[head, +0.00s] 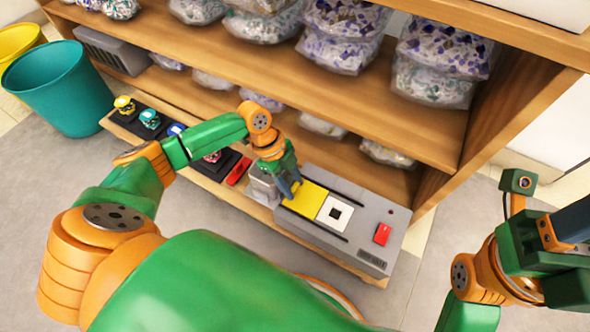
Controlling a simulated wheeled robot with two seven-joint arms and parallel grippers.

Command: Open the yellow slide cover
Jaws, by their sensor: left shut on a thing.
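The yellow slide cover (307,201) lies in a track on top of a grey box (367,214) on the low shelf. To its right, a white plate (335,213) with a black square in the middle is uncovered. My left gripper (290,189) reaches down at the left end of the yellow cover and is shut on it; its fingers hide that end and the exact grip. My right arm is at the right edge, away from the box; part of its gripper (518,182) shows, but its jaws cannot be made out.
A red rocker switch (382,234) sits at the box's right end. Several dark bases with coloured knobs (149,119) line the shelf to the left. Bags of coloured pieces (340,33) fill the shelves above. A teal bin (60,88) stands at left. The grey floor in front is clear.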

